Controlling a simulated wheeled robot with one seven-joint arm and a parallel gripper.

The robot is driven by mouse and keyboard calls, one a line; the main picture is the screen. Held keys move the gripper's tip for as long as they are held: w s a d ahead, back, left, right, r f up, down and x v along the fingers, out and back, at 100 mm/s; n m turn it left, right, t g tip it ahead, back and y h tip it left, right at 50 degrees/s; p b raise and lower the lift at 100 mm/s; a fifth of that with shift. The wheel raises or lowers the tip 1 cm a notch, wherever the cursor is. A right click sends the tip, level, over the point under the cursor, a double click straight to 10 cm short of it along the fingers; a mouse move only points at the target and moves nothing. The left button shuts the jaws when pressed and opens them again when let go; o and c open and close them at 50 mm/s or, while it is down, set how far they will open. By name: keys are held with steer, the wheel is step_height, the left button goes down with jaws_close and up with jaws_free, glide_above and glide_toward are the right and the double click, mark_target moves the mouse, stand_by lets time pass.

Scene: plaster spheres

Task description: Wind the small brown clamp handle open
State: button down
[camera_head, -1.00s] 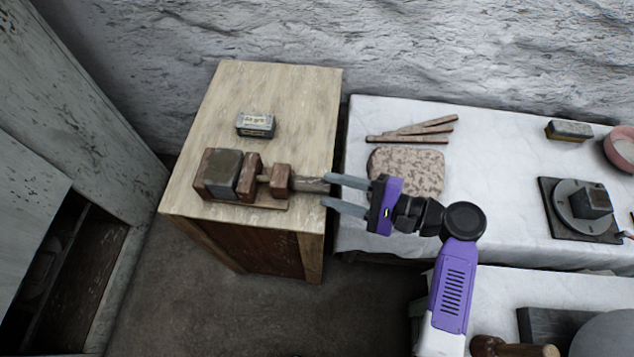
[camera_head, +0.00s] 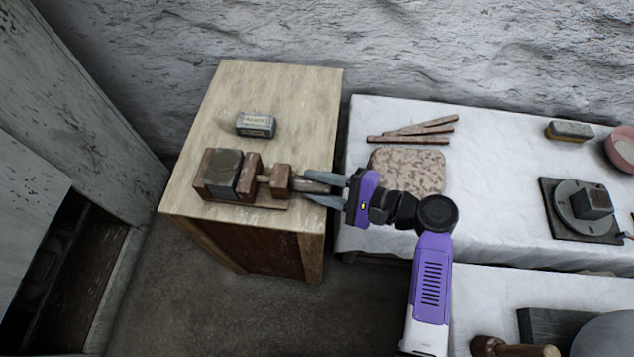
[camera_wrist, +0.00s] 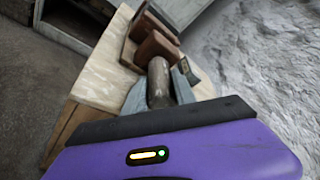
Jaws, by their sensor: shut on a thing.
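The wooden clamp (camera_head: 250,170) lies on the wooden bench top in the head view, with a grey block (camera_head: 224,176) between its brown blocks. Its small brown handle (camera_head: 309,186) sticks out to the right, towards the bench's right edge. My gripper (camera_head: 321,186) is at the handle's outer end, with one grey finger on each side of it, shut on it. In the wrist view the handle (camera_wrist: 158,84) runs between the fingers towards the clamp's brown end block (camera_wrist: 157,50). The handle's outermost end is hidden behind my gripper's body.
A small labelled box (camera_head: 256,124) stands behind the clamp on the bench (camera_head: 290,95). To the right, a white-covered table (camera_head: 480,175) holds a speckled slab (camera_head: 408,170), wooden sticks (camera_head: 410,136) and a turntable (camera_head: 585,205). The bench's front left is clear.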

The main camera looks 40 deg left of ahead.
steer(key=n+b, duration=0.1)
steer(key=b, duration=0.1)
steer(key=shift+f+n+y+b, duration=0.3)
steer(key=shift+f+b, duration=0.1)
steer(key=shift+r+n+t+y+b, duration=0.1)
steer(key=shift+n+t+y+b, duration=0.2)
steer(key=shift+n+b, duration=0.45)
steer(key=shift+r+n+b, duration=0.2)
steer(key=shift+n+b, duration=0.15)
steer(key=shift+b, duration=0.25)
steer(key=c, duration=1.3)
jaws_free()
steer(key=shift+d+r, duration=0.1)
steer(key=shift+d, duration=0.05)
steer(key=f+v, duration=0.1)
steer(key=v, duration=0.6)
steer(key=shift+d+r, duration=0.35)
